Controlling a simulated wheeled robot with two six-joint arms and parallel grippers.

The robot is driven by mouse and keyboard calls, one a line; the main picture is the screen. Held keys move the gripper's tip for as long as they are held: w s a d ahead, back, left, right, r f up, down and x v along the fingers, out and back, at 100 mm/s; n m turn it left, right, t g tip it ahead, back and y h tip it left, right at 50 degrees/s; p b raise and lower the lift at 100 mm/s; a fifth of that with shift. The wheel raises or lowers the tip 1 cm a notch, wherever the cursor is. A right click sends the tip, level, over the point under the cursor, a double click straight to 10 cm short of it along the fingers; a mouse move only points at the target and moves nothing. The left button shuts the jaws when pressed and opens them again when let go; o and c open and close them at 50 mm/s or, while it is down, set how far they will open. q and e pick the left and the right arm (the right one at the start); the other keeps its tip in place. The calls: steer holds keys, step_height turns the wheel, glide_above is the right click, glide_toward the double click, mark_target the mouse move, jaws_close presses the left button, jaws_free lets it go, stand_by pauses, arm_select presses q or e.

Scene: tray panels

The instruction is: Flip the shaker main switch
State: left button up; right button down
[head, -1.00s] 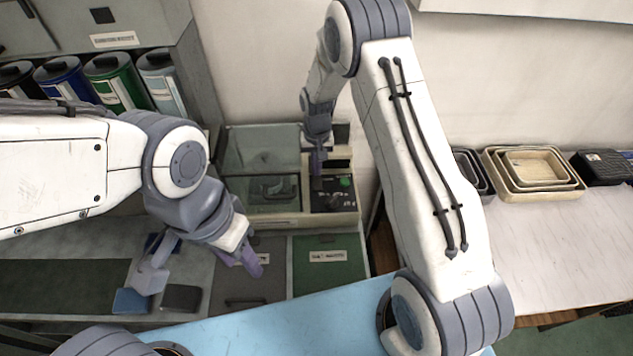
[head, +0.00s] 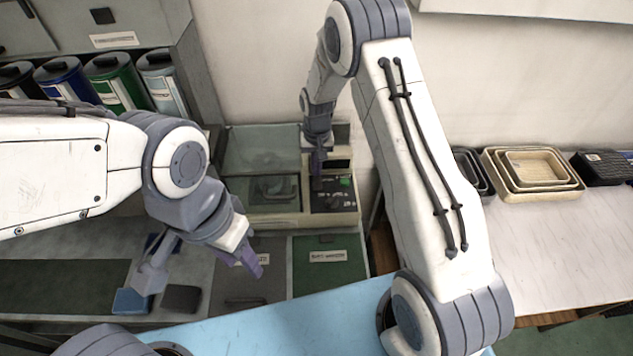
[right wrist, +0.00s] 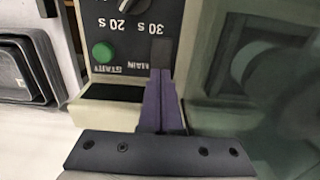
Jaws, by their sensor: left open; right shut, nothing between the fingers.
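The shaker is a cream box with a clear lid (head: 262,150) in the head view, at the back beyond the bench. Its dark control panel (head: 335,201) is on its right side. In the right wrist view the panel appears upside down, with a green button (right wrist: 103,52), a dial (right wrist: 133,5) and a dark main switch (right wrist: 160,54) beside the MAIN label. My right gripper (head: 318,172) is shut and empty; its purple fingertips (right wrist: 160,73) are right at the switch's edge. Contact and the switch's position cannot be told. My left gripper (head: 202,272) is open and empty, away from the shaker.
Several coloured canisters (head: 115,82) stand on a shelf at the back left. Nested trays (head: 535,172) and a black box (head: 603,166) sit on the white bench at right. A green labelled panel (head: 330,272) lies in front of the shaker.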

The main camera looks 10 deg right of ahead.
steer(key=shift+f+b, duration=0.7)
steer(key=shift+f, duration=0.25)
stand_by(0.8)
steer(key=shift+r+p, duration=2.45)
steer(key=shift+r, duration=1.1)
